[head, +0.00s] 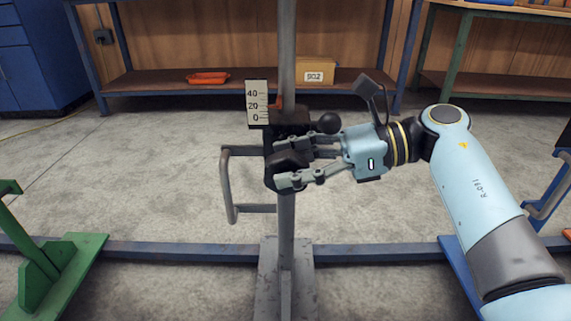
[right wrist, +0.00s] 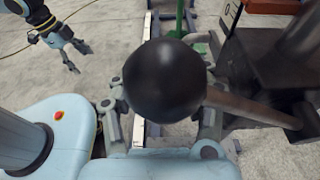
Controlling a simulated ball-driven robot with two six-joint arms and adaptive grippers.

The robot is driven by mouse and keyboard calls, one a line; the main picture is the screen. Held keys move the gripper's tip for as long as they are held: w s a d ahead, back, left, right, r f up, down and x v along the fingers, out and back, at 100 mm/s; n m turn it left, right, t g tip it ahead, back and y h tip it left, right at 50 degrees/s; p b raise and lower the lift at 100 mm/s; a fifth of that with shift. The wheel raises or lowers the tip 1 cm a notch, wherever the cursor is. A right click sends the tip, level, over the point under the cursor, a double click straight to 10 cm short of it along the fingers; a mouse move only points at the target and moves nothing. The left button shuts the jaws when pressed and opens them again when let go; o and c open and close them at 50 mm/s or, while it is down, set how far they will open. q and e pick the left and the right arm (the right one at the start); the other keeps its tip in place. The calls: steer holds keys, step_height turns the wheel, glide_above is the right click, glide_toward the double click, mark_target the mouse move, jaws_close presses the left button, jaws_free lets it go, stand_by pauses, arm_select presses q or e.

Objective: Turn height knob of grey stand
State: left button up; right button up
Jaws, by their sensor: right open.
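The grey stand's post (head: 287,215) rises through the middle of the head view, with a dark clamp block (head: 290,118) on it. In the right wrist view this ball (right wrist: 165,80) is large and close, on a rod (right wrist: 250,108) running to the stand. My left gripper (right wrist: 78,57) shows open and empty in the right wrist view.
A white scale plate (head: 257,102) marked 0 to 40 is beside the block, with an orange pointer. A grey tube handle (head: 229,190) sticks out left of the post. A blue floor rail (head: 170,249) crosses behind the base. A green stand (head: 60,270) is at left.

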steer(key=v, duration=1.1)
